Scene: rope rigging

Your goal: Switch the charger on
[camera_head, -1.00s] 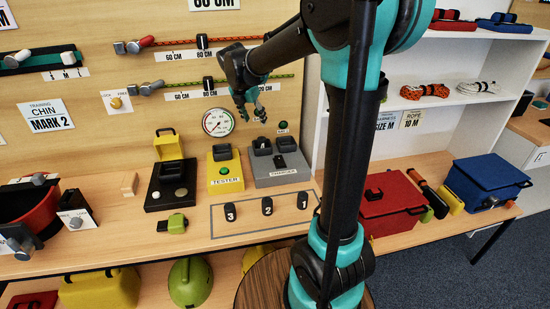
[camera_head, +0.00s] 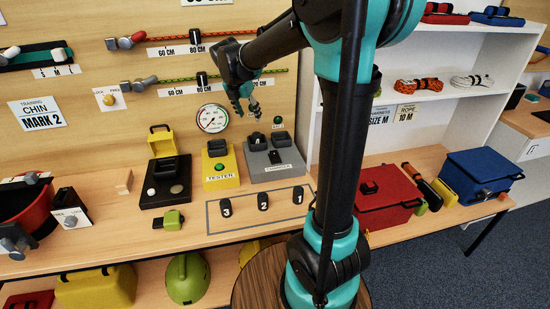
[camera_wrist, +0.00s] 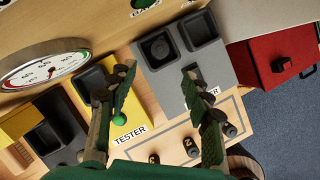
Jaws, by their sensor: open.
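The grey charger (camera_head: 291,168) sits on the bench against the board, right of the yellow tester (camera_head: 221,181). It has two black wells at its back and a small black switch (camera_head: 274,157) above its front label. My gripper (camera_head: 247,109) hangs open and empty above the charger's back left part, apart from it. In the wrist view, the open fingers of my gripper (camera_wrist: 160,74) spread over the tester and the charger (camera_wrist: 166,84). The right fingertip overlaps the switch area and partly hides it and the label.
A round gauge (camera_head: 211,118) is on the board left of my gripper. Black blocks numbered 3, 2 and 1 (camera_head: 297,195) stand in an outlined area in front of the charger. A red box (camera_head: 385,200) stands to the right.

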